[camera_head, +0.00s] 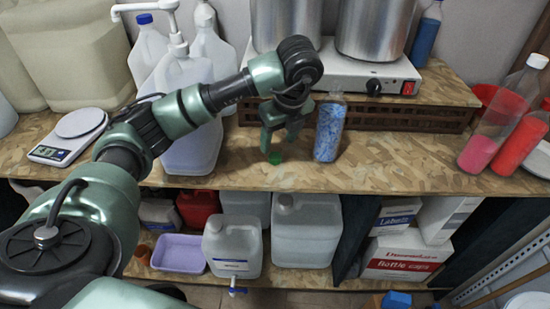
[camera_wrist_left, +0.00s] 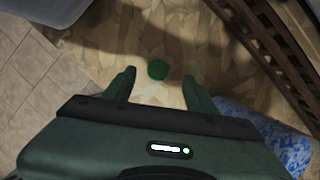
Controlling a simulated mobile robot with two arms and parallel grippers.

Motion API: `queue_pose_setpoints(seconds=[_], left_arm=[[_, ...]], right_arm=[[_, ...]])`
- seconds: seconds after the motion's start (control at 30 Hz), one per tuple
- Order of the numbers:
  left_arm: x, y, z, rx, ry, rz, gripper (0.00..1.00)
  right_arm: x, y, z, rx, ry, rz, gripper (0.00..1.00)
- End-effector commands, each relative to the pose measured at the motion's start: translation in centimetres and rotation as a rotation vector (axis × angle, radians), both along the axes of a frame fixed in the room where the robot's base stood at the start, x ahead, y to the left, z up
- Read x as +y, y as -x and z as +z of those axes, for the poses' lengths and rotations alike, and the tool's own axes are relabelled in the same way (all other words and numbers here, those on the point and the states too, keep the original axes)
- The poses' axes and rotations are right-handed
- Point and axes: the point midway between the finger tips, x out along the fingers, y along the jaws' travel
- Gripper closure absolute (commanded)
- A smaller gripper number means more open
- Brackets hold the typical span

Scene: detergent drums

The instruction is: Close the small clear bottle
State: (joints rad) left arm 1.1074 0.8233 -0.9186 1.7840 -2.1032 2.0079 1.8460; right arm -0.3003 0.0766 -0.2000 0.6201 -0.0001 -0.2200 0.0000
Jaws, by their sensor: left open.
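A small clear bottle (camera_head: 329,132) with blue contents stands upright on the wooden worktop, just right of my left gripper. Its top is pale, and I cannot tell whether anything covers it. Its blue side also shows at the lower right of the left wrist view (camera_wrist_left: 265,138). A small round green cap (camera_head: 275,157) lies on the worktop below my left gripper (camera_head: 280,144). In the left wrist view the green cap (camera_wrist_left: 158,69) appears between and slightly beyond the fingertips (camera_wrist_left: 159,82). The left gripper is open and points down, apart from the bottle. My right gripper is out of view.
A hot plate (camera_head: 345,73) with two metal pots stands on a dark slatted wooden stand (camera_head: 410,117) behind. White jugs (camera_head: 190,75) crowd the left, near a scale (camera_head: 66,142). Pink and red containers (camera_head: 520,145) stand far right. The worktop right of the bottle is clear.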

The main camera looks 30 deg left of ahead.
Motion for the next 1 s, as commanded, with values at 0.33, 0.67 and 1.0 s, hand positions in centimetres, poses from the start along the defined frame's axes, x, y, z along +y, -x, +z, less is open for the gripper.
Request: queue_pose_setpoints(seconds=[0.33,0.67,1.0], left_arm=[[0.1,0.1,-0.6,0.003,0.0,0.0,0.43],[0.9,-0.1,-4.8,0.0,0.001,0.001,0.43],[1.0,-0.1,-5.1,-0.002,0.001,-0.001,0.43]], right_arm=[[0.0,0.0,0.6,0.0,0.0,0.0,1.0],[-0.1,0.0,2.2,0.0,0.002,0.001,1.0],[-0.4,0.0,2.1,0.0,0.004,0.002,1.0]])
